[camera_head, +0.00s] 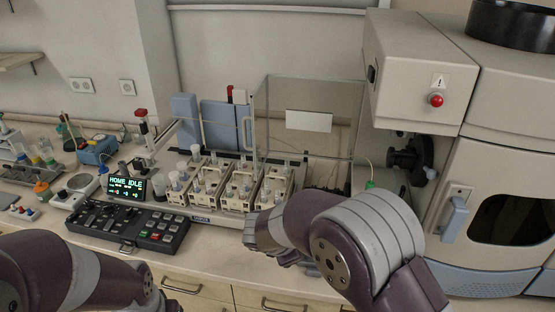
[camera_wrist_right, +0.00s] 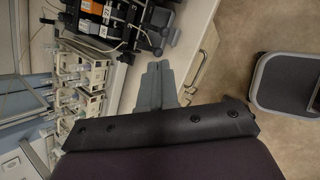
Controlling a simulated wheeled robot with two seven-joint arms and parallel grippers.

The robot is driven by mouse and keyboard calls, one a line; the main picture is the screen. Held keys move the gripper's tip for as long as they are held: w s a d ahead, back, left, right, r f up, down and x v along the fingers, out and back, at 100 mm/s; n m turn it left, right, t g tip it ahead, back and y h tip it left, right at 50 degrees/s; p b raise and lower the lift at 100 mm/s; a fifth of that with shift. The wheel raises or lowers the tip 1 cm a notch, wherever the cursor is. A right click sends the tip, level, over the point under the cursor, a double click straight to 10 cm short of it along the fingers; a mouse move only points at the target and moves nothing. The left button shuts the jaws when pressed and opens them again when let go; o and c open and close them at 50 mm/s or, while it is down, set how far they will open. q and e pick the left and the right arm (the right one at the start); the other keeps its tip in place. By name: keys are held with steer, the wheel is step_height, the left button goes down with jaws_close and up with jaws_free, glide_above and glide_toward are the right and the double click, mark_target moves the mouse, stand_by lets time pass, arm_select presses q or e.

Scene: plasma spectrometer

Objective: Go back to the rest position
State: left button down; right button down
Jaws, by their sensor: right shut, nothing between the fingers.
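My right gripper (camera_wrist_right: 158,70) shows in the right wrist view with its two grey fingers pressed together and nothing between them. It is over the counter's front edge, apart from the equipment. In the head view my right arm comes in from the lower right, bent in front of the autosampler, and hides much of its own hand. My left arm shows at the lower left of the head view, in front of the counter. Its gripper is outside the picture.
The autosampler (camera_head: 204,221) with several vial racks stands behind my right arm. A black keypad (camera_head: 128,224) and a lit display reading HOME IDLE (camera_head: 126,185) are to its left. The large spectrometer (camera_head: 460,165) is at the right. Drawers (camera_head: 205,291) are below the counter. A dark chair-like object (camera_wrist_right: 288,82) stands on the open floor.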

steer(key=s+d+m+g+y, duration=0.2)
steer(key=s+d+m, duration=0.2)
steer(key=s+m, duration=0.5)
steer(key=s+d+m+g+y+b, duration=0.1)
steer(key=s+d+m, duration=0.4)
steer(key=s+m, duration=0.5)
steer(key=shift+f+m+g+y, duration=0.3)
steer(key=shift+f+g+y, duration=0.2)
steer(key=shift+y, duration=0.4)
steer(key=shift+s, duration=0.1)
